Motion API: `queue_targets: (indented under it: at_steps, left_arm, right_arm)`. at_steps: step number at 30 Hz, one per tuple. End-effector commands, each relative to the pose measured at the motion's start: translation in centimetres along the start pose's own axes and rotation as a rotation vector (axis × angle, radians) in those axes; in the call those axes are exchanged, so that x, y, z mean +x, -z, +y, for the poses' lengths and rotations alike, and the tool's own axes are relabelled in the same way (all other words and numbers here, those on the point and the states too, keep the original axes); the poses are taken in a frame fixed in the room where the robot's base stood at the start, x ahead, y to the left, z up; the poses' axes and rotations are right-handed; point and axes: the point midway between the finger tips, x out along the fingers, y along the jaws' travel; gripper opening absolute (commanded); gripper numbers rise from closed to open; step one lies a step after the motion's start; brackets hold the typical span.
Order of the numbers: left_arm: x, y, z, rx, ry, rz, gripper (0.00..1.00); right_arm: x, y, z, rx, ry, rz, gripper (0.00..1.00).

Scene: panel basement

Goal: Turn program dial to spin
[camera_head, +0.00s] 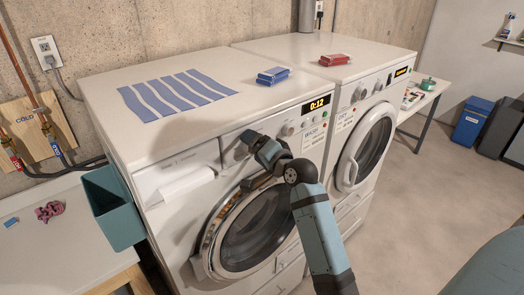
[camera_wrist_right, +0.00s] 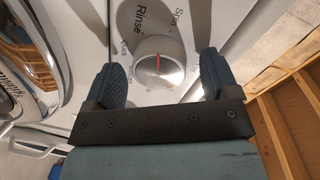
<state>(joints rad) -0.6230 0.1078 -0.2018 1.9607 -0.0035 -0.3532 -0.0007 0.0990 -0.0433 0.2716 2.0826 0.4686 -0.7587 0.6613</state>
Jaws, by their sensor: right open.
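The silver program dial (camera_wrist_right: 158,62) shows in the right wrist view, on a white panel. Its red pointer line points up in that picture, between the printed words Rinse (camera_wrist_right: 138,20) and Spin (camera_wrist_right: 180,17). My right gripper (camera_wrist_right: 162,72) is open, with one dark padded finger on each side of the dial. I cannot tell whether either finger touches it. In the head view my right gripper (camera_head: 248,139) is at the front panel of the left washing machine (camera_head: 150,143) and hides the dial. My left gripper is not in view.
The machine's display (camera_head: 317,104) reads 0:12. A detergent drawer (camera_head: 180,178) is left of my gripper, and the round door (camera_head: 250,230) is below. A teal bin (camera_head: 113,205) hangs on the machine's left side. A second machine (camera_head: 370,110) stands to the right.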

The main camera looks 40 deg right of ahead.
Motion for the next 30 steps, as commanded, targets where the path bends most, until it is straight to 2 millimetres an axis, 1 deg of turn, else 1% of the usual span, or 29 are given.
queue_targets:
  at_steps: [2, 5, 8, 12, 15, 18, 21, 24, 30]
  left_arm:
    - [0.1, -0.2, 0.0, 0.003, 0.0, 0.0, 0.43]
    - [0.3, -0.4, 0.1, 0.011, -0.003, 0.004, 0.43]
    - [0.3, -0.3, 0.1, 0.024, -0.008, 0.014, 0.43]
    - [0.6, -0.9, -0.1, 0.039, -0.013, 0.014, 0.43]
    - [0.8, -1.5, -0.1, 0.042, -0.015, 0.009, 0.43]
    - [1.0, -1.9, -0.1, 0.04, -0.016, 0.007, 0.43]
    - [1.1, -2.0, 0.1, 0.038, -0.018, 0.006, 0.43]
    - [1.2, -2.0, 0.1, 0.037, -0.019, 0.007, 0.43]
    - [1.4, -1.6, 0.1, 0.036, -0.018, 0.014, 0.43]
  right_arm:
    - [-0.6, 0.0, 0.1, -0.001, 0.0, 0.001, 0.81]
    - [-2.1, -0.1, 0.3, -0.002, 0.0, 0.002, 0.81]
    - [-4.3, -0.1, 0.3, -0.002, 0.0, 0.001, 0.81]
    - [-7.6, -0.1, 0.3, -0.003, -0.001, 0.001, 0.81]
    - [-9.8, -0.1, 0.3, -0.002, -0.002, 0.0, 0.81]
    - [-11.5, -0.1, 0.2, -0.001, -0.001, 0.0, 0.81]
    - [-12.7, -0.1, 0.2, -0.001, -0.001, 0.001, 0.81]
    - [-13.4, -0.1, 0.1, -0.001, -0.001, 0.0, 0.81]
    - [-13.7, 0.0, 0.0, 0.0, 0.0, -0.001, 0.81]
